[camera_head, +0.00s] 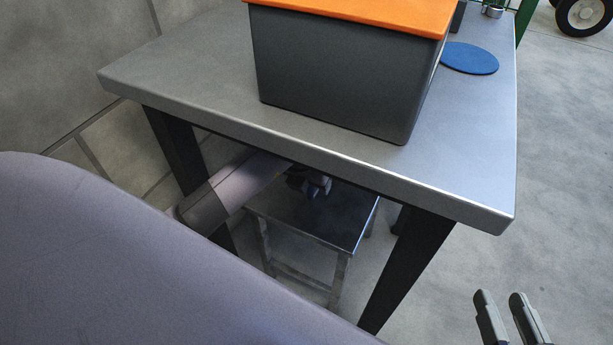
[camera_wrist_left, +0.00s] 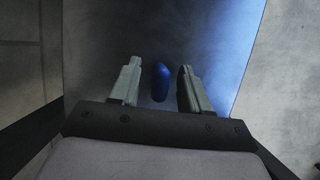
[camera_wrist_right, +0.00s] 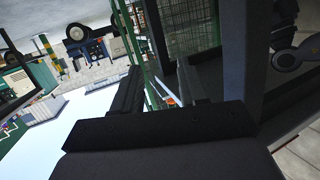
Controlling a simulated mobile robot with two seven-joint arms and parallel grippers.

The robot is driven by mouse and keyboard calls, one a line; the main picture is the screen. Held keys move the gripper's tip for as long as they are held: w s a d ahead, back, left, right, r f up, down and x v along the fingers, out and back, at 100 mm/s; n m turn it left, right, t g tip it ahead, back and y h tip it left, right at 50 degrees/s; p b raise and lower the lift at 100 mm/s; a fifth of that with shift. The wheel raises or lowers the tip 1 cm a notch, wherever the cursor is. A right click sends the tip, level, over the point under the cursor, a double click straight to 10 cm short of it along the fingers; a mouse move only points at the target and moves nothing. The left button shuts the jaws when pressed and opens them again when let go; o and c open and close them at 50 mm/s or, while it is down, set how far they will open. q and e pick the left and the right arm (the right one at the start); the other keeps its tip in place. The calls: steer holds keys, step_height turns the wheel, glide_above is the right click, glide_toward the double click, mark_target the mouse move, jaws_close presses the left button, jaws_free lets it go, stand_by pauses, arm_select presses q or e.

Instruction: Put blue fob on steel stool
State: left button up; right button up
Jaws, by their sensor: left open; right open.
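The steel stool (camera_head: 345,225) stands on the floor under the grey table. My left arm reaches in beneath the tabletop, and its gripper (camera_head: 314,186) is over the stool, small and dark there. In the left wrist view the blue fob (camera_wrist_left: 161,84) shows between the open fingers of my left gripper (camera_wrist_left: 159,72), with a visible gap on each side. The stool's top (camera_wrist_left: 105,25) is behind it; whether the fob touches it is hard to tell. My right gripper (camera_head: 501,298) is open and empty, right of the table.
On the grey table (camera_head: 180,70) stand a dark bin (camera_head: 335,80) with an orange top and a flat blue disc (camera_head: 469,58). The tabletop edge and dark legs (camera_head: 408,265) close in the space around my left arm. Open floor lies right of the table.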

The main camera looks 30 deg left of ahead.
arm_select(q)
steer(key=p+v, duration=0.1)
steer(key=v, duration=0.2)
steer(key=shift+s+r+p, duration=0.25)
steer(key=shift+s+p, duration=0.05)
steer(key=shift+p, duration=0.1)
steer(key=s+p, duration=0.1)
steer(key=s, duration=1)
steer(key=shift+s+d+f+p, duration=0.2)
steer(key=shift+d+p, duration=0.15)
arm_select(e)
steer(key=shift+w+a+m+g+y, duration=0.2)
steer(key=shift+a+m+g, duration=0.1)
steer(key=shift+a+g, duration=0.2)
steer(key=shift+w+a+m+g+y, duration=0.2)
steer(key=shift+a+m+g, duration=0.15)
steer(key=shift+a, duration=0.25)
steer(key=shift+s, duration=0.15)
